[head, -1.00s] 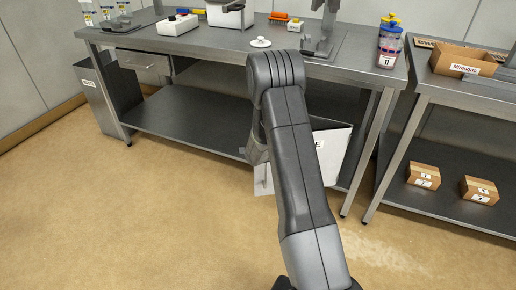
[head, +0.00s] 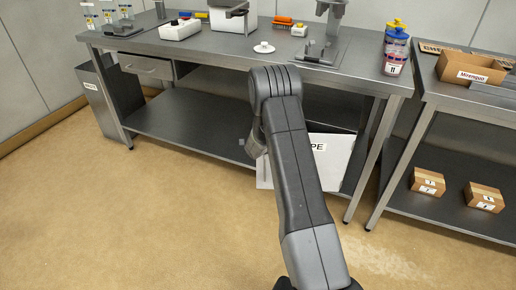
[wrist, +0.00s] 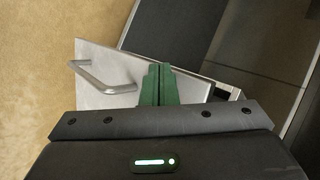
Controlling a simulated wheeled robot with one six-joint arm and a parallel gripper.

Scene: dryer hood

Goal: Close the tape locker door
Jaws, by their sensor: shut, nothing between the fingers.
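The tape locker (head: 335,165) is a white box low under the table, with a label whose end reads "PE"; my arm covers its left part. A light sliver (head: 263,176) shows left of my arm, perhaps the door's edge. In the wrist view the door (wrist: 105,100) is a pale metal panel with a bar handle (wrist: 100,80) at its left. My gripper (wrist: 158,84) has green fingers, shut and empty, in front of the panel to the right of the handle. Whether they touch it, and how far the door stands open, I cannot tell. The fingertips are hidden in the head view.
A steel table (head: 215,48) with a lower shelf (head: 195,118) stands over the locker. A grey bin (head: 95,105) is at the left. A second table at the right carries a cardboard box (head: 470,70), with small cartons (head: 427,181) below. The floor in front is clear.

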